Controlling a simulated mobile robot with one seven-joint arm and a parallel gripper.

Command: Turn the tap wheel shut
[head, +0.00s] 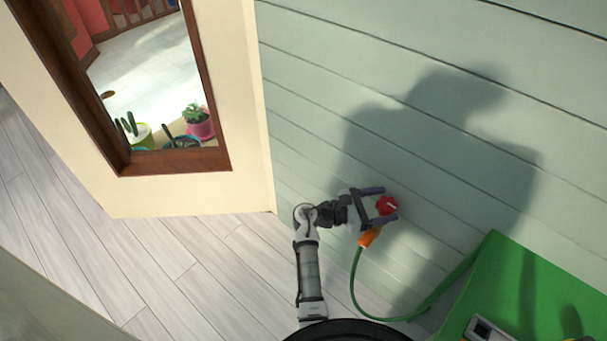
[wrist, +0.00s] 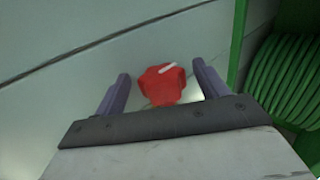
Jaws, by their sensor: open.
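The red tap wheel (head: 386,205) is on the pale green plank wall, above an orange hose connector (head: 369,238). In the wrist view the wheel (wrist: 163,84) has a lobed rim and a white mark on its face. My gripper (head: 384,204) is open at the wheel, with one finger above it and one below it in the head view. In the wrist view my gripper (wrist: 160,84) has its purple fingers on either side of the wheel, with gaps between. Whether a finger touches the wheel cannot be told. The tap body is mostly hidden.
A green hose (head: 358,285) hangs from the connector and runs right to a green box-like thing (head: 545,285). A coiled green hose (wrist: 290,80) is at the right in the wrist view. A window (head: 175,160) with potted plants is at upper left. Wall above the tap is clear.

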